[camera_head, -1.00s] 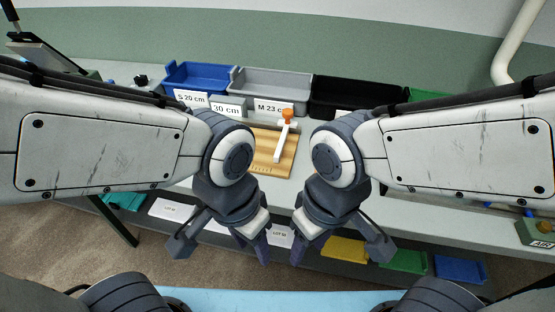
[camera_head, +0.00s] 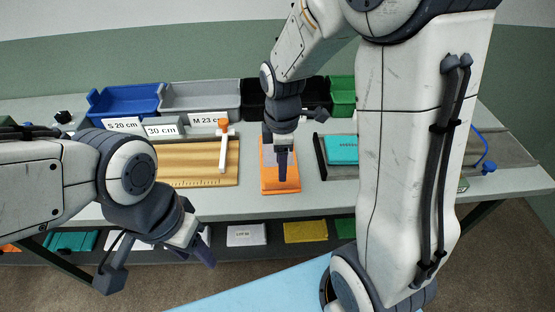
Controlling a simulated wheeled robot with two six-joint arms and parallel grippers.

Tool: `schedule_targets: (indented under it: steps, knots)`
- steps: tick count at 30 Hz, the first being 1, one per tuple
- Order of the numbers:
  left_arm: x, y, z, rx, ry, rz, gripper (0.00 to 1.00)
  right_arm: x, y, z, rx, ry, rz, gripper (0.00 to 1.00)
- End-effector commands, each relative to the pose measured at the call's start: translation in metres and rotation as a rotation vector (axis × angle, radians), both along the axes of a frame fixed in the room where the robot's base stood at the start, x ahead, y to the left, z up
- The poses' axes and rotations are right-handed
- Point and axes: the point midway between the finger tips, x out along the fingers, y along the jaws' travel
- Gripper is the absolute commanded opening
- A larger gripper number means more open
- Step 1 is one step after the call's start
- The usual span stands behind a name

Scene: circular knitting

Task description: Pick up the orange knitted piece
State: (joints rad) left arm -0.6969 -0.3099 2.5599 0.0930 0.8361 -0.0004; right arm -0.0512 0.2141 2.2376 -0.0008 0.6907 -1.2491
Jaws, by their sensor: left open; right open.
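The orange knitted piece (camera_head: 280,188) lies flat on the grey table, right of the wooden board. Its upper part is paler, and my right gripper hides its middle. My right gripper (camera_head: 282,172) points down over the piece, seen edge-on. It is open, and I cannot tell whether its fingertips touch the piece. My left gripper (camera_head: 158,268) is open and empty, low at the left in front of the table edge.
A wooden ruler board (camera_head: 200,170) with a white, orange-topped tool (camera_head: 224,150) lies to the left. Blue (camera_head: 128,102), grey (camera_head: 200,98), black and green bins (camera_head: 342,95) line the back. A teal piece (camera_head: 342,150) lies to the right in a dark tray.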

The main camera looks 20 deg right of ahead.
Motion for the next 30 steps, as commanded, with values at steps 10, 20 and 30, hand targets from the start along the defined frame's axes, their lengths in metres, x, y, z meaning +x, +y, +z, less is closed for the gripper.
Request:
schedule_targets:
  steps: [10, 20, 30]
  knots:
    - [0.0, 0.0, 0.004, 0.0, 0.0, 0.0, 0.5, 0.002, 0.003, -0.034, 0.0, 0.005, 0.001, 0.56]
    - [0.0, 0.0, 0.007, 0.0, 0.0, 0.0, 0.5, 0.006, 0.005, -0.069, 0.0, 0.0, 0.0, 0.56]
    - [0.0, 0.0, 0.007, 0.0, 0.0, 0.0, 0.5, 0.006, 0.005, -0.069, 0.001, -0.001, 0.0, 0.03]
